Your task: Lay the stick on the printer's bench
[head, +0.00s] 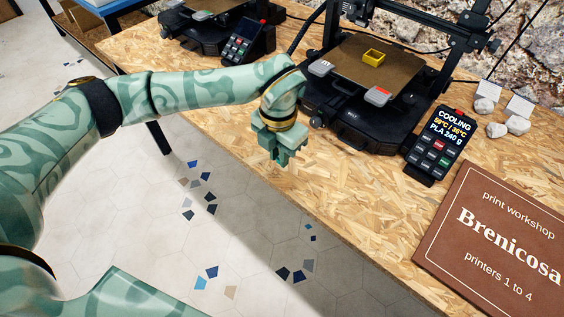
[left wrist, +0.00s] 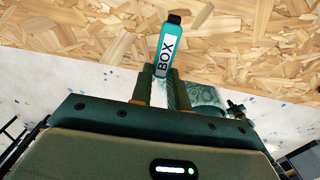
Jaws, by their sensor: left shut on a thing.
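My left gripper (head: 281,153) is at the front edge of the printer's bench (head: 345,200), pointing down. In the left wrist view, its fingers (left wrist: 164,90) are shut on the stick (left wrist: 168,45). The stick is teal with a dark cap and a white label reading "BOX". It juts out past the fingertips, with the chipboard bench behind it in that view. In the head view I cannot make out the stick at the gripper. Whether it touches the bench cannot be told. My right gripper is not in view.
A black printer (head: 345,115) with a yellow print (head: 374,57) stands behind the gripper. A display unit (head: 437,145) reading "COOLING" and a brown sign (head: 500,235) lie to the right. Bare bench lies between gripper and sign. Another printer (head: 200,30) stands at the back left.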

